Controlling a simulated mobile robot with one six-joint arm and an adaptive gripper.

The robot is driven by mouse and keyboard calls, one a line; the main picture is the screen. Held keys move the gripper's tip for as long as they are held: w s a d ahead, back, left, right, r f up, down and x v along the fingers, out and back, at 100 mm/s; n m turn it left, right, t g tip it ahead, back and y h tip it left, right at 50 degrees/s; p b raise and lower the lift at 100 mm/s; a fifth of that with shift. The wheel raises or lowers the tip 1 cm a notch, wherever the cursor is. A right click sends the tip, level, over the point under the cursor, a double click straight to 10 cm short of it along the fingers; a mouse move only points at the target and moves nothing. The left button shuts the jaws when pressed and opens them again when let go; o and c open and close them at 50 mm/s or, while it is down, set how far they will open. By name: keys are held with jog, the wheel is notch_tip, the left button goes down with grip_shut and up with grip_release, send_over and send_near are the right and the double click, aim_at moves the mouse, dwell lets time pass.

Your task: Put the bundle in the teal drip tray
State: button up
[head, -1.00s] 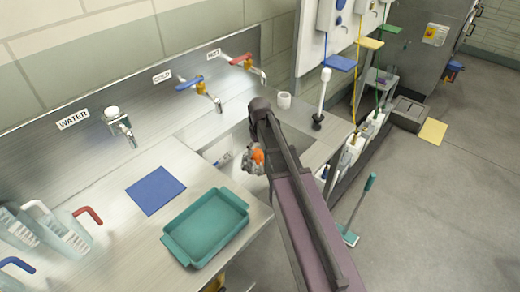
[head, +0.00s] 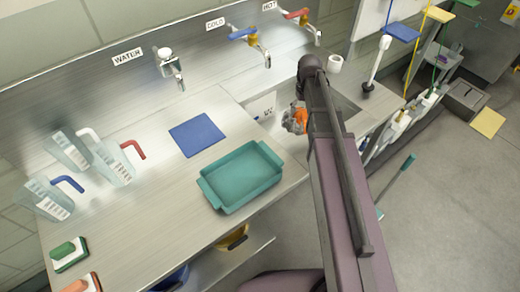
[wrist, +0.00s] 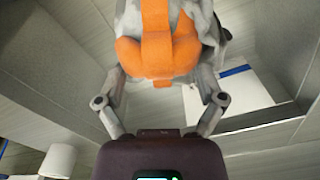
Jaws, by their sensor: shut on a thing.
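The bundle (wrist: 158,45) is grey with an orange band and fills the top of the wrist view. My gripper (wrist: 160,90) is shut on it, with one finger on each side. In the head view the bundle (head: 297,115) hangs at the end of my arm, over the sink area. My arm hides part of the gripper and the sink there. The teal drip tray (head: 241,178) lies on the steel counter, left of and nearer than the bundle. It is rectangular with end handles, and looks empty. The bundle is apart from the tray.
A blue mat (head: 197,134) lies behind the tray. Clear jugs (head: 110,163) with coloured handles and brushes (head: 70,254) stand at the left. Taps (head: 250,38) line the back wall. A white cup (head: 335,64) and a plunger (head: 376,62) stand beyond the sink.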

notch_tip(320, 180, up, 19)
jog(key=p, duration=1.8)
jog(key=shift+s, duration=0.1)
